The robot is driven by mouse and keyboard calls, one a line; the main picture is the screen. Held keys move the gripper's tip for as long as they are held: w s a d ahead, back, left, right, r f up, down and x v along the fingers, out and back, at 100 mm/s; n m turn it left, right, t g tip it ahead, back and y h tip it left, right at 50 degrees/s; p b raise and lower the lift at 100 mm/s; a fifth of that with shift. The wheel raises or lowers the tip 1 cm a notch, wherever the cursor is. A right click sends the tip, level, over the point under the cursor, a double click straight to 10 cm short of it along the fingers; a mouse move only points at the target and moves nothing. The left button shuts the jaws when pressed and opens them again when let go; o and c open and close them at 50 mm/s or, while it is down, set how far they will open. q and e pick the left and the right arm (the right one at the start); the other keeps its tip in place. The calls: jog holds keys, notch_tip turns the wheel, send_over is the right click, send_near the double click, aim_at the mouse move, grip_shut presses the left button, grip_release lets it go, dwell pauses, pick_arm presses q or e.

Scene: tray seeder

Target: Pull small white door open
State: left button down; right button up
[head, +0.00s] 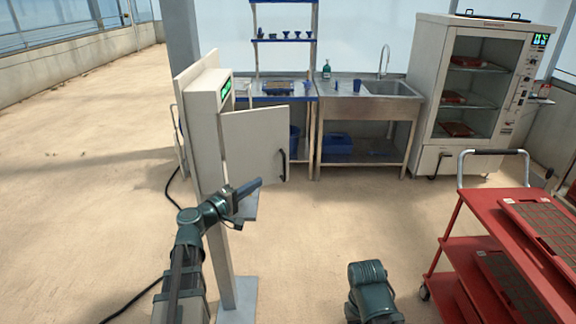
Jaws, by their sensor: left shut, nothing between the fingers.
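The small white door (252,142) belongs to a white cabinet (206,125) on a post. The door stands swung out to the right of the cabinet, with a dark handle (283,166) near its free right edge. My left gripper (258,184) is shut and empty. In the picture it lies just below the door and left of the handle, apart from the handle. Part of my right arm shows at the bottom, but its gripper is not visible.
A red cart (482,204) with red trays stands at the right. Behind are a steel sink (385,90), a blue bench (262,99) and a glass-fronted oven-like cabinet (427,101). The floor between the door and cart is clear. A black cable lies at left.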

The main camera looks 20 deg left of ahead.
aim_at(276, 169)
pick_arm(q)
jog(key=shift+w+a+n, duration=0.25)
jog(key=shift+w+n, duration=0.1)
jog(key=shift+n, duration=0.15)
jog(key=x, duration=1)
jog(key=shift+d, duration=0.1)
jog(key=shift+s, duration=0.1)
jog(key=s+d+m+g+h, duration=0.1)
jog(key=s+m+g+h, duration=0.1)
jog(key=s, duration=0.4)
jog(key=shift+s+d+m+h, duration=0.2)
jog(key=shift+m+h, duration=0.1)
jog(key=shift+h, duration=0.4)
jog(key=v, duration=1.4)
jog(key=shift+w, duration=0.15)
